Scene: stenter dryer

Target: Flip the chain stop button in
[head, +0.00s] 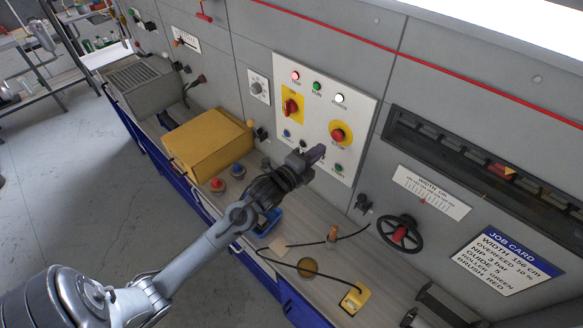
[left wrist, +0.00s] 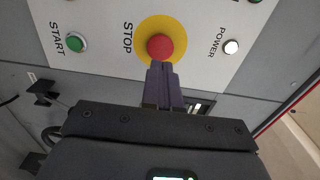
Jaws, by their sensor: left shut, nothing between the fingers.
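The stop button (head: 338,134) is a red mushroom head on a round yellow plate, on the pale control panel (head: 362,100). In the left wrist view the red button (left wrist: 160,47) has the word STOP beside it. My left gripper (head: 319,152) is shut and empty, in front of the panel just below the button. In the left wrist view its dark fingertips (left wrist: 161,66) overlap the button's lower edge. I cannot tell whether they touch it. My right gripper is in neither view.
A green START button (left wrist: 76,43) and a white POWER lamp (left wrist: 231,47) flank the stop button. A red rotary switch (head: 290,107) sits up-left. Below are a yellow box (head: 205,140), a handwheel (head: 400,233) and a cabled yellow device (head: 354,299).

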